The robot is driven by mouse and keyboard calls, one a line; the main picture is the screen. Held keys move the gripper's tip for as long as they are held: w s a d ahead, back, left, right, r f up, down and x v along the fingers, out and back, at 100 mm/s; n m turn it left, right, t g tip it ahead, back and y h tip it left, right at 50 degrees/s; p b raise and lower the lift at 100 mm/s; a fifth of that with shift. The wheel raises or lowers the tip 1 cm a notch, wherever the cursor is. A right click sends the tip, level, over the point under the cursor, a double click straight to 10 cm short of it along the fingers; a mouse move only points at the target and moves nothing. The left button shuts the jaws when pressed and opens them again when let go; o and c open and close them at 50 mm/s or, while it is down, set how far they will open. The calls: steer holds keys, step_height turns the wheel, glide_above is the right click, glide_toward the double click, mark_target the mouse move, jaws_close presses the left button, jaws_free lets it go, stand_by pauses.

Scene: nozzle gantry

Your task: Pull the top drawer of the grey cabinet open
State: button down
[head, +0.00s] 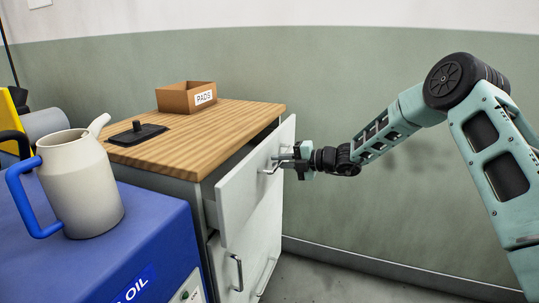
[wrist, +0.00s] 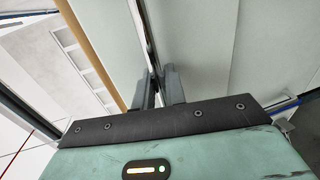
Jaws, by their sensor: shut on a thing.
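The grey cabinet (head: 206,196) with a wooden top stands in the middle of the head view. Its top drawer (head: 236,192) is partly out, with its pale front clear of the cabinet body. My gripper (head: 285,160) is at the upper part of this front and is shut on the drawer's bar handle (head: 269,170). In the wrist view, the fingers of my gripper (wrist: 160,90) close around the thin bar, next to the pale drawer front (wrist: 112,35). The drawer's inside is mostly hidden.
A lower handle (head: 238,272) shows below the top drawer. A box labelled PADS (head: 187,98) and a black tool on a plate (head: 137,133) sit on the wooden top. A cream jug (head: 80,185) stands on a blue unit (head: 150,235) at the left. Floor at the right is clear.

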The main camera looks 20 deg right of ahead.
steer(key=f+p+v, duration=0.2)
steer(key=p+v, duration=0.4)
steer(key=v, duration=0.7)
steer(key=d+f+p+v, duration=0.1)
steer(key=f+p+v, duration=0.2)
steer(key=v, duration=1.1)
steer(key=p, duration=0.3)
steer(key=shift+s+f+p, duration=0.35)
steer(key=shift+p, duration=0.05)
steer(key=c, duration=1.6)
jaws_free()
steer(key=shift+o, duration=0.2)
steer(key=shift+d, duration=0.1)
steer(key=b+v, duration=0.1)
steer(key=v, duration=1.6)
steer(key=shift+s, duration=0.1)
